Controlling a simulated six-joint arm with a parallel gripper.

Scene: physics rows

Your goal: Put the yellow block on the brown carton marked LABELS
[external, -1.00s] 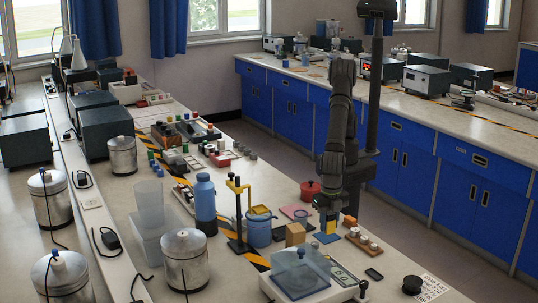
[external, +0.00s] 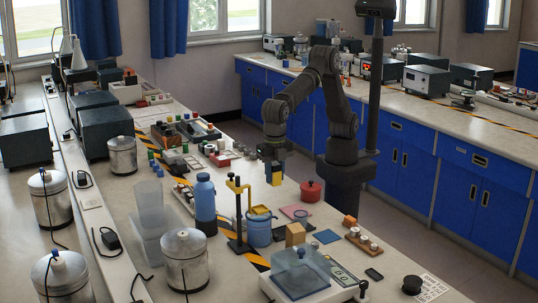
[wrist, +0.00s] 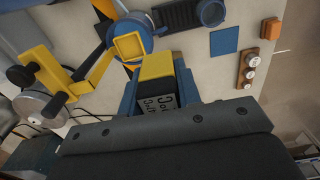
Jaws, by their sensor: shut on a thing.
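The yellow block (external: 276,178) is held between the blue fingers of my gripper (external: 274,168), up in the air above the bench. In the wrist view the yellow block (wrist: 157,68) sits between the two fingers (wrist: 158,82), with a dark, marked face toward the camera. A small tan-brown carton (external: 295,233) stands on the bench beside the blue pot, to the right of and lower in the picture than my gripper. No lettering on it is readable, so I cannot confirm LABELS.
A yellow stand (external: 237,213) and a blue pot (external: 258,231) stand left of the carton. A flat blue square (external: 327,236) lies bare to its right. A red pot (external: 311,191), an orange block (external: 350,221) and a wooden strip with knobs (external: 362,243) are nearby.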

